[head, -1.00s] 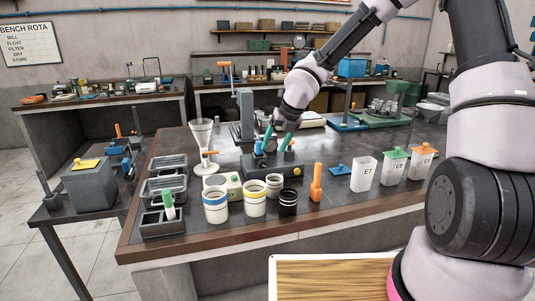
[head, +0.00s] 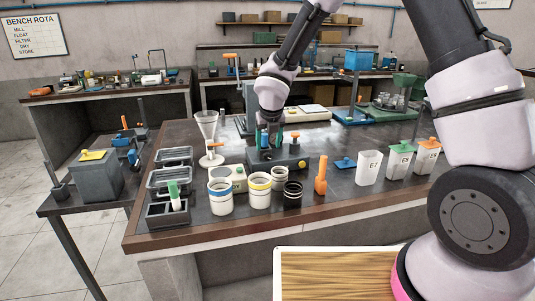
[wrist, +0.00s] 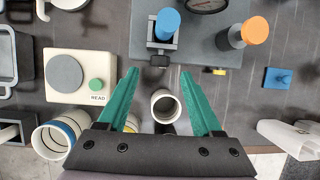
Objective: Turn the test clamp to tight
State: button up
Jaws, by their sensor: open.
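A dark fixture (head: 278,166) stands on the bench, with a blue knob (wrist: 168,22) and an orange knob (wrist: 254,30) on top. No label tells me which of these is the test clamp. The blue knob sits on a small grey bracket, just ahead of my fingertips in the wrist view.
A READ box (wrist: 80,77) with a green button is left of the fixture. Banded cups (head: 259,195) and an upright orange-handled item (head: 320,176) stand in front. White containers (head: 369,168) are at right, grey trays (head: 172,181) at left.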

aim_at(268, 153)
jog(key=shift+x, duration=2.7)
grip_shut()
jog(key=shift+d, duration=0.1)
